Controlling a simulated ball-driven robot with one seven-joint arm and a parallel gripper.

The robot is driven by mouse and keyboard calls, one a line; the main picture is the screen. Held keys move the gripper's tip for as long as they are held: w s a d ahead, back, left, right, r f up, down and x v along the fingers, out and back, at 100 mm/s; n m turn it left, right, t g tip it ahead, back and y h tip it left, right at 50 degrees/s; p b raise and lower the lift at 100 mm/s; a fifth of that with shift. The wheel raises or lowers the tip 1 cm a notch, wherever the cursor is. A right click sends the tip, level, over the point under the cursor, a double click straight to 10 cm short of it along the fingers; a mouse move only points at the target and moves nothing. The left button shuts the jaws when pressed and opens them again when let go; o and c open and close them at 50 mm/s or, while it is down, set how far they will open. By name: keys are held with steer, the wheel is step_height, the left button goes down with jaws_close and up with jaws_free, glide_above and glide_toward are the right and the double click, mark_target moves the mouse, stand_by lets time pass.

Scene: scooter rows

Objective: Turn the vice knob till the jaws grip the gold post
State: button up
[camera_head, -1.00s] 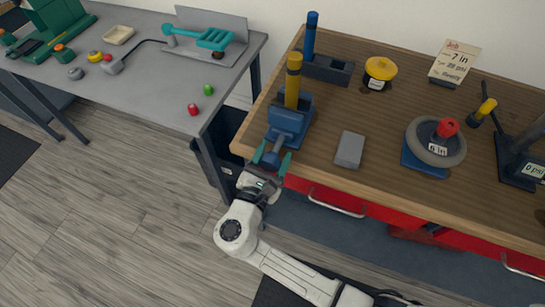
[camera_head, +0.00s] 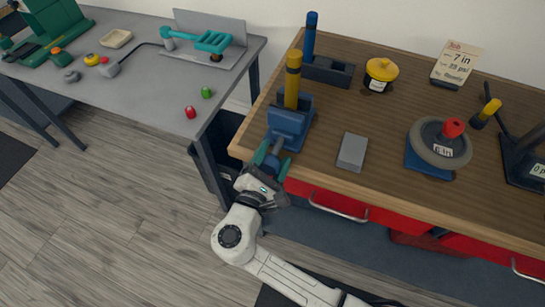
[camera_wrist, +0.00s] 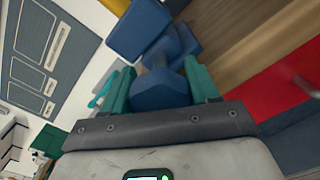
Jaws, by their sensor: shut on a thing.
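The blue vice (camera_head: 289,124) stands at the left front corner of the wooden workbench. The gold post (camera_head: 292,80) stands upright at the vice; I cannot tell whether the jaws touch it. My gripper (camera_head: 271,157) is at the front of the vice, with its teal fingers on both sides of the knob. In the wrist view the blue knob (camera_wrist: 160,91) sits between the two teal fingers of my gripper (camera_wrist: 165,88), which is shut on it. The vice body (camera_wrist: 138,30) shows beyond the knob.
A grey block (camera_head: 352,152) lies right of the vice. A blue post (camera_head: 310,38) in a dark holder stands behind it. A wheel (camera_head: 440,143) with a red knob sits further right. A grey table (camera_head: 130,88) stands left across a gap.

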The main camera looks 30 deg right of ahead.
steer(key=o, duration=1)
